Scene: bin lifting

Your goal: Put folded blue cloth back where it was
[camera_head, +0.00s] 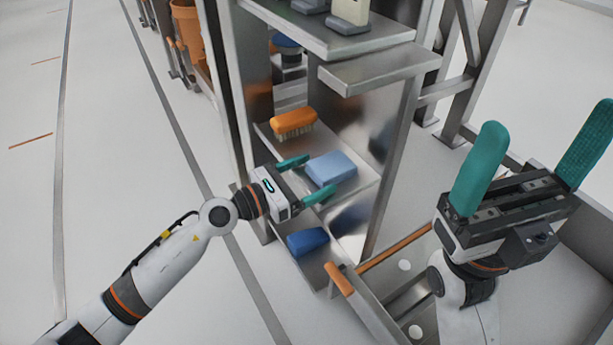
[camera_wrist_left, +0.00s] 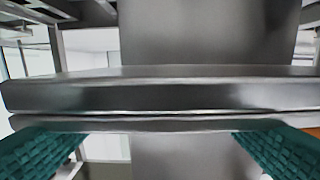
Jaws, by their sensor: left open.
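A light blue folded cloth (camera_head: 334,168) lies on a metal shelf in the head view. My left gripper (camera_head: 316,173) is open, with its teal fingertips at the near edge of the cloth, one towards each side. I cannot tell whether they touch it. In the left wrist view the open fingers (camera_wrist_left: 158,136) show at the bottom, in front of metal shelf edges (camera_wrist_left: 160,95); the cloth does not show there. My right gripper (camera_head: 550,120) is open and empty, close to the head camera at the right.
An orange brush (camera_head: 293,122) lies on the shelf beyond the cloth. A darker blue item (camera_head: 308,241) lies on a lower level. An upper metal shelf (camera_head: 330,35) and posts surround the cloth. A metal bin (camera_head: 585,275) stands at the lower right. The floor at left is clear.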

